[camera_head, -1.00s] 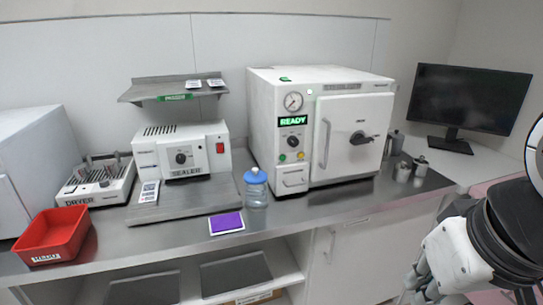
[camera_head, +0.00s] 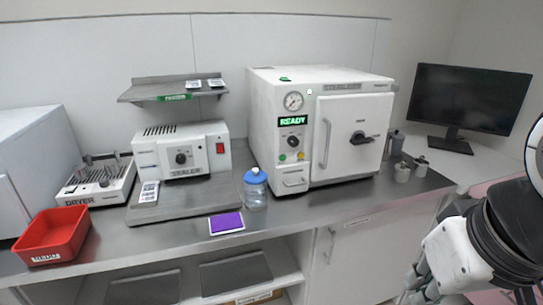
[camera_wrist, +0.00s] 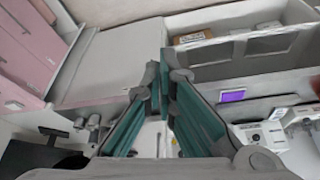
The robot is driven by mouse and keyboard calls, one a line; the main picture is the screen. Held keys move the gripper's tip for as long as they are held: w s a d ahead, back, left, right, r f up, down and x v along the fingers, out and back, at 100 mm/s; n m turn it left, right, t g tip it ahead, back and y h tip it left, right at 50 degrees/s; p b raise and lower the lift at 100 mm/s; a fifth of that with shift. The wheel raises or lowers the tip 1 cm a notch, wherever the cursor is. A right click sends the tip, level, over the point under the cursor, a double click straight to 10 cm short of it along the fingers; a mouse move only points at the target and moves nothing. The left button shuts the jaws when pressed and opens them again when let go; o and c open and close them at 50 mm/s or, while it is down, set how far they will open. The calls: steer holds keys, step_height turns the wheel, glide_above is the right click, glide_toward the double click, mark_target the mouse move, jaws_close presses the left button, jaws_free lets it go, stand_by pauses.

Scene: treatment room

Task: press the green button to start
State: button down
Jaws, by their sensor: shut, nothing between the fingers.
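The white sterilizer (camera_head: 345,135) stands on the counter with its door closed, and its green display (camera_head: 291,121) reads READY. My gripper (camera_head: 408,297) is at the lower right in the head view, in front of the cabinets and well away from the panel. In the wrist view my gripper (camera_wrist: 165,62) has its fingertips together with nothing between them. I cannot make out the green button in the wrist view.
A blue-capped jar (camera_head: 256,190) and a purple pad (camera_head: 226,223) sit left of the sterilizer. The sealer (camera_head: 182,150), dryer (camera_head: 95,182) and red bin (camera_head: 54,236) are farther left. Metal canisters (camera_head: 402,172) and a monitor (camera_head: 470,98) stand right. The counter front before the sterilizer is clear.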

mark_target(283, 158)
steer(key=w+a+f+m+t+h+b, duration=0.1)
steer(key=w+a+f+m+t+h, duration=0.2)
steer(key=w, duration=1.1)
steer(key=w+a+f+m+t+h+b, duration=0.2)
steer(key=w+a+f+m+t+h, duration=0.1)
steer(key=w, duration=1.1)
steer(key=w+a+f+m+t+h+b, duration=0.1)
steer(key=w+a+f+m+t+h, duration=0.2)
steer(key=w, duration=1.2)
steer(key=shift+a+f+m+t+h, duration=0.4)
steer(key=shift+f+m+t, duration=0.4)
steer(key=shift+m+t, duration=1.25)
steer(key=w+a+b, duration=0.2)
steer(key=w+b, duration=0.2)
steer(key=w, duration=0.4)
steer(key=shift+w+b, duration=0.2)
steer(key=shift+b, duration=0.2)
steer(key=shift+w+a, duration=0.1)
